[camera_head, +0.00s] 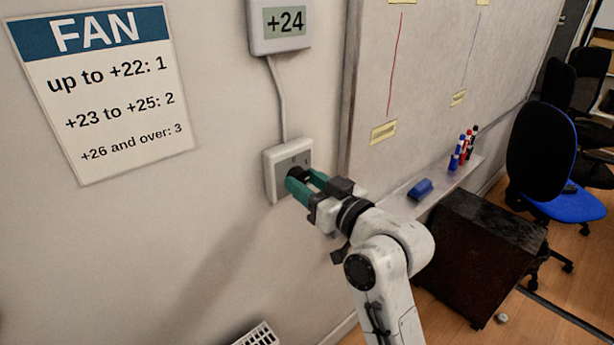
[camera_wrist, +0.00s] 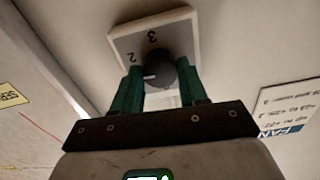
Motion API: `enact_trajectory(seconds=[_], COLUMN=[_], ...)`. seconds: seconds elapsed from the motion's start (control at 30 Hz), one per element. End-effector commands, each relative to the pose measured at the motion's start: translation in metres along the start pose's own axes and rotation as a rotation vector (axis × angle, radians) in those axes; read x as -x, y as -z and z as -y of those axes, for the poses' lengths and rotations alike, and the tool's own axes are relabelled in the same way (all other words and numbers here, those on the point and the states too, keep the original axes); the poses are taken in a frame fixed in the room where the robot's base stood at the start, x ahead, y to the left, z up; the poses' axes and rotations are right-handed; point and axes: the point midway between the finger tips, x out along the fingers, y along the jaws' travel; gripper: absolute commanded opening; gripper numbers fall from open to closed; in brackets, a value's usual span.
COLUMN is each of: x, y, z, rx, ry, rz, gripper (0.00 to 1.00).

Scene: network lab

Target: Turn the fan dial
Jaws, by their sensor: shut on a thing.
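The fan dial is a dark round knob (camera_wrist: 158,70) on a pale wall plate (camera_head: 274,172). In the wrist view the plate (camera_wrist: 185,28) shows a 2 and a 3. My gripper (camera_head: 300,178) is at the plate with its green fingers shut on the knob, one on each side (camera_wrist: 160,75). A white mark on the knob points to picture left, below the 2; the left finger covers what lies there. The display (camera_head: 285,23) above reads +24. The fan sign (camera_head: 110,90) says up to +22: 1, +23 to +25: 2, +26 and over: 3.
A whiteboard (camera_head: 430,75) is right of the plate, with a ledge holding a blue eraser (camera_head: 421,188) and several markers (camera_head: 462,150). A dark cabinet (camera_head: 475,255) and blue chair (camera_head: 560,200) stand on the right.

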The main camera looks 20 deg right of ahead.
Motion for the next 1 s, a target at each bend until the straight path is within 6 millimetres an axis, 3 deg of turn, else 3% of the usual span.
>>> enact_trajectory(seconds=[0.5, 1.0], x=[0.0002, 0.0], y=[-0.0016, -0.0032], z=[-0.0001, -0.0002], rx=[-0.385, -0.487], ry=[-0.001, -0.001], rz=[0.008, 0.007], gripper=[0.12, 0.12])
